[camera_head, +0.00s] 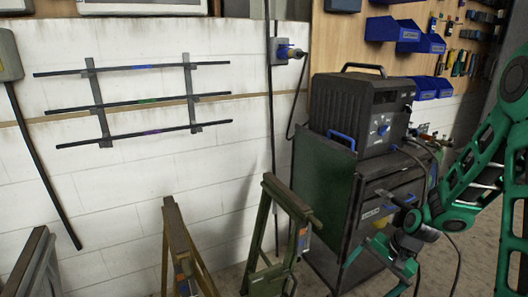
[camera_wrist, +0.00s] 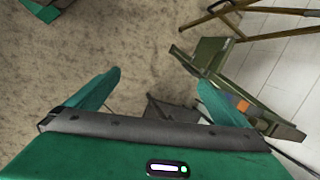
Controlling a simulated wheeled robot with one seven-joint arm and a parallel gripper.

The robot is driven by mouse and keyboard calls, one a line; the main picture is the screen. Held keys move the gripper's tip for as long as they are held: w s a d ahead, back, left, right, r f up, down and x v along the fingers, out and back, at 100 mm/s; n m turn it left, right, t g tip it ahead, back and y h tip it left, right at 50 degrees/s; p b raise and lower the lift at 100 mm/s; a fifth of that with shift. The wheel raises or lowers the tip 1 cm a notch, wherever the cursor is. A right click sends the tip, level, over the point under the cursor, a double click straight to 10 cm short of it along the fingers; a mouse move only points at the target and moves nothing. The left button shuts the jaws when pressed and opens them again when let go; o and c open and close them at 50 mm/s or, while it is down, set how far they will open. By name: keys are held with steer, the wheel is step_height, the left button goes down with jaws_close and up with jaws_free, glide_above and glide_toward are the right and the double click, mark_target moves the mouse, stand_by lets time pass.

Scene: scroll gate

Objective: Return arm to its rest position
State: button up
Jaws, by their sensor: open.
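My gripper (camera_wrist: 158,90) is open and empty in the wrist view, with its two green fingers spread apart over the concrete floor. In the head view my green arm comes in from the right edge, and my gripper (camera_head: 398,262) hangs low in front of the black cart.
A black welding machine (camera_head: 362,112) stands on a dark cart (camera_head: 335,205) close behind my gripper. A wall rack (camera_head: 98,105) holds dark rods. A cable (camera_head: 455,265) hangs beside my arm.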

steer(key=s+d+r+n+g+h, duration=0.1)
steer(key=s+d+r+h, duration=0.1)
steer(key=s+d+r, duration=0.35)
steer(key=s+d+r+n+h, duration=0.1)
steer(key=s+d+r, duration=0.2)
steer(key=s+r, duration=0.5)
steer(key=s+d+r, duration=0.1)
steer(key=s+r, duration=0.7)
steer(key=s, duration=0.5)
steer(key=shift+n+g+h, duration=0.3)
steer(key=shift+g, duration=0.1)
steer(key=shift+d, duration=0.1)
steer(key=shift+w+f, duration=0.2)
steer(key=shift+w, duration=0.4)
